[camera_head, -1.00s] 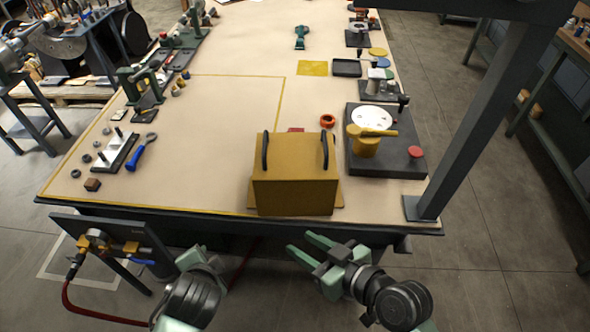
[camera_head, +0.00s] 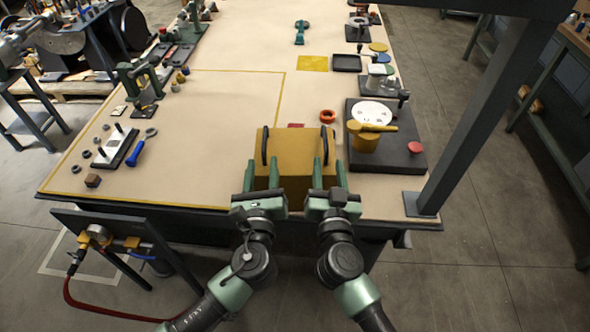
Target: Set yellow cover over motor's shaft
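The yellow cover (camera_head: 296,150) is a box with two black upright handles, a left handle (camera_head: 265,145) and a right handle (camera_head: 325,143). It stands at the front edge of the table. My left gripper (camera_head: 262,178) is open and empty in front of the left handle. My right gripper (camera_head: 328,176) is open and empty in front of the right handle. Both grippers overlap the cover's lower front in the picture; whether they touch it I cannot tell. I cannot make out the motor's shaft.
Right of the cover, a dark base plate (camera_head: 400,157) carries a white disc (camera_head: 371,113), a yellow lever part (camera_head: 368,138) and a red button (camera_head: 415,147). A blue-handled tool (camera_head: 138,150) lies at left. The table's middle left is clear.

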